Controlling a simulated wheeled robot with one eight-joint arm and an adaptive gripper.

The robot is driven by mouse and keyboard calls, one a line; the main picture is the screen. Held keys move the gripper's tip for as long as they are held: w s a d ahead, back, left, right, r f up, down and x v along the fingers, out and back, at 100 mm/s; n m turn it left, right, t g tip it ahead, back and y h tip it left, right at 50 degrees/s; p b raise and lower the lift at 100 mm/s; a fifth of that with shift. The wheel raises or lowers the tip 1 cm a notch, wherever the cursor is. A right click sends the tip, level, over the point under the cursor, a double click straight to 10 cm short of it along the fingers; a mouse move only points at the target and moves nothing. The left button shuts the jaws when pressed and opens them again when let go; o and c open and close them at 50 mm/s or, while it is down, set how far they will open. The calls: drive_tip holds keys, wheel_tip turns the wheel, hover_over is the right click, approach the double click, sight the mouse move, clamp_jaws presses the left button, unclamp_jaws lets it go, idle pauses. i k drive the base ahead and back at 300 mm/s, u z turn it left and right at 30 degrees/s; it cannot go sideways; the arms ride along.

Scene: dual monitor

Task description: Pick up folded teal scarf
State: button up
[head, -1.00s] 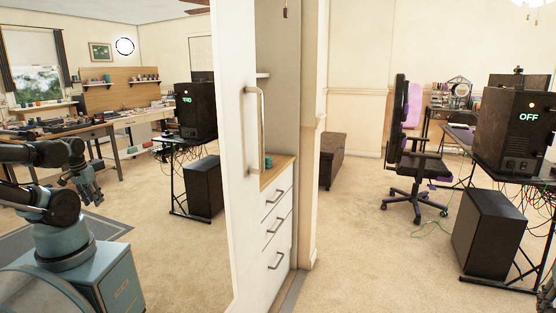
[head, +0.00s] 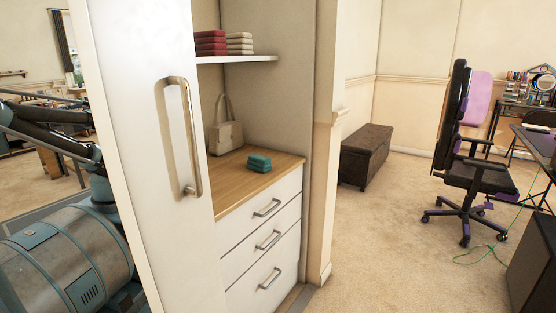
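The folded teal scarf (head: 259,163) lies as a small stacked bundle on the wooden top (head: 236,187) of a drawer unit inside an open wardrobe. It sits toward the right part of the top, with bare wood around it. Nothing covers it from this side. My gripper is not visible in this view.
A white door edge with a long handle (head: 181,136) stands left of the opening. A beige handbag (head: 225,128) is behind the scarf. A shelf (head: 237,59) above holds red (head: 210,43) and beige folded stacks (head: 239,43). An office chair (head: 470,170) and a dark bench (head: 366,154) stand right.

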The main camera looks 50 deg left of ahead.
sight(261, 163)
drive_tip(key=z, duration=0.05)
drive_tip(key=i, duration=0.7)
drive_tip(key=u, duration=2.6)
drive_tip(key=i, duration=1)
drive_tip(key=z, duration=0.1)
